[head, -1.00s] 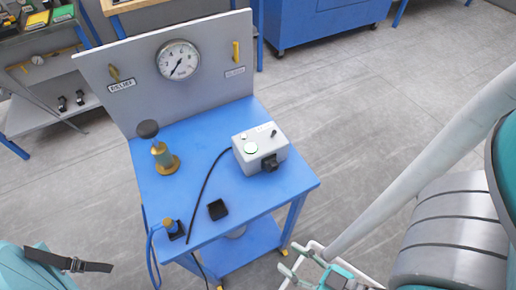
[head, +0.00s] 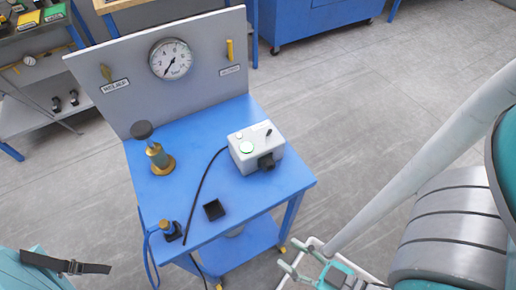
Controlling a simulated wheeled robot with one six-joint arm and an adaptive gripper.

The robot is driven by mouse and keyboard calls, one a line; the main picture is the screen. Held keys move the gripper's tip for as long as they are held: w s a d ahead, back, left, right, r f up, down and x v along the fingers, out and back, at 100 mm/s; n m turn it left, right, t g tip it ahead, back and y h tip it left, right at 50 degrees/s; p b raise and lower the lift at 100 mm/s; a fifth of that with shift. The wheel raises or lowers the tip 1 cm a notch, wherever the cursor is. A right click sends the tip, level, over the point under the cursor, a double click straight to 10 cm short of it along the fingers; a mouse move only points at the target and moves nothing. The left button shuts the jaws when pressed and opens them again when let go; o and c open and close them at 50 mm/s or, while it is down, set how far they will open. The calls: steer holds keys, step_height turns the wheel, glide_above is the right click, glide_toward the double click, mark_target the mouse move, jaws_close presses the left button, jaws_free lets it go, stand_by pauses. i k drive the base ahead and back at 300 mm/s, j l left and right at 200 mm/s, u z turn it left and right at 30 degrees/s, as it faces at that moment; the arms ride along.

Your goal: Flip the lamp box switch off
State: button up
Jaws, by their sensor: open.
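The lamp box (head: 255,151) is a pale grey box on the right part of a blue table. A black knob or plug (head: 267,161) sits on the front side. My gripper (head: 294,262) is at the bottom of the view, open and empty, in front of the table's near right corner and well apart from the box.
The blue table (head: 245,197) has a grey back panel (head: 120,65) with a pressure gauge (head: 171,59) and two yellow levers. A brass fitting (head: 160,159), a black block (head: 214,210) and a black cable lie left of the box. Open floor (head: 400,90) lies to the right.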

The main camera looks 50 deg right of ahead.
mark_target(246, 146)
steer(key=k+l+z, duration=0.15)
steer(key=k+l, duration=0.5)
steer(key=k, duration=0.1)
